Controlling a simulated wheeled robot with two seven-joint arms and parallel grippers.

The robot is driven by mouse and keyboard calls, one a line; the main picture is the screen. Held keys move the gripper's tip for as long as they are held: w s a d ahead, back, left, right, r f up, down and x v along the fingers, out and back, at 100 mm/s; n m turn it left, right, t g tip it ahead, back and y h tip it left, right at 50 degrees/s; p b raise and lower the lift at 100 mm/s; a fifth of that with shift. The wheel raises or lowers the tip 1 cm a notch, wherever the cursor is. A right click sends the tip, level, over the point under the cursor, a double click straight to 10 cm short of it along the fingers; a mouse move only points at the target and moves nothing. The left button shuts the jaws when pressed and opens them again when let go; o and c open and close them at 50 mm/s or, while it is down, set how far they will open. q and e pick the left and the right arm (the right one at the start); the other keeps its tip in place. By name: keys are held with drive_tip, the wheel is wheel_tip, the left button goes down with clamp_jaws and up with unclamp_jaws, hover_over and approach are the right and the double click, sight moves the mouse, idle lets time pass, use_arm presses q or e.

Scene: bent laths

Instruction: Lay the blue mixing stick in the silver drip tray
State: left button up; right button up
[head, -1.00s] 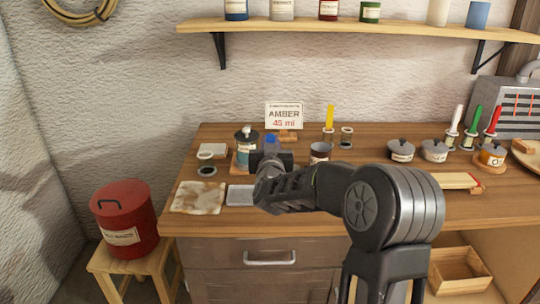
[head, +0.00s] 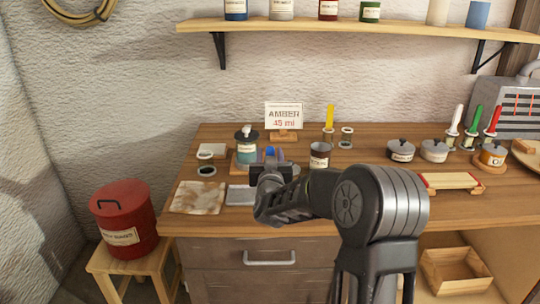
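My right gripper (head: 270,167) is above the workbench, left of the middle, with its arm coming in from the right. The blue end of the mixing stick (head: 270,152) shows just above and between its fingers, and the gripper looks shut on it. The rest of the stick is hidden behind the gripper. The silver drip tray (head: 239,196) lies flat on the bench near its front edge, just left of and in front of the gripper; its right part is covered by my gripper. My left gripper is not in view.
A teal jar (head: 246,148) stands close behind the gripper, and a dark cup (head: 320,155) stands to its right. A stained cloth (head: 199,197) lies left of the tray. An AMBER 45 ml sign (head: 284,118) stands behind. Lidded pots (head: 401,150) are farther right.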

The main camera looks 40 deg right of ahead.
drive_tip(key=shift+s+a+r, duration=0.1)
drive_tip(key=shift+r, duration=0.05)
drive_tip(key=v, duration=1.1)
drive_tip(key=shift+s+a+b, duration=0.25)
drive_tip(key=shift+s+b, duration=0.05)
drive_tip(key=shift+b, duration=0.1)
idle(0.5)
